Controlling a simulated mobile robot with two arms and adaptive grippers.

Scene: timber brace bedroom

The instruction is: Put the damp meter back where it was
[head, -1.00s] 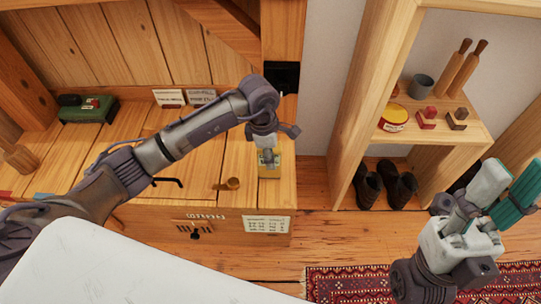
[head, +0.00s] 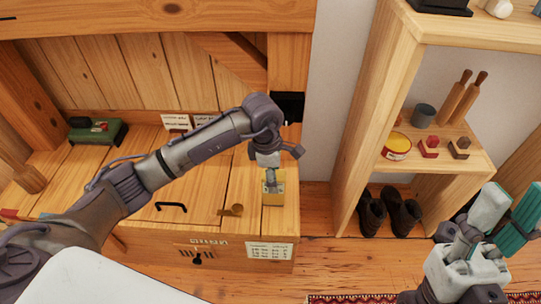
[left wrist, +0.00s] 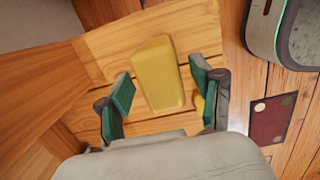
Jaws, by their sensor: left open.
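A yellow block-shaped thing, which looks like the damp meter (head: 274,198), stands on the right end of the wooden bench top (head: 238,182). My left gripper (head: 271,181) is directly over it, pointing down. In the left wrist view the yellow thing (left wrist: 158,75) lies between and just beyond the two green-padded fingers of my left gripper (left wrist: 162,100), which are apart, with gaps on both sides. A small yellow part shows beside the right finger. My right gripper (head: 508,215) is raised at the right, its fingers apart and nothing seen between them.
The bench also holds a green box (head: 98,132), small cards (head: 176,122), a black handle (head: 171,206) and a wooden scoop-like piece (head: 231,210). A shelf (head: 440,165) with a yellow tin (head: 397,147), mug (head: 423,115) and boots (head: 388,211) stands right. Floor between is clear.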

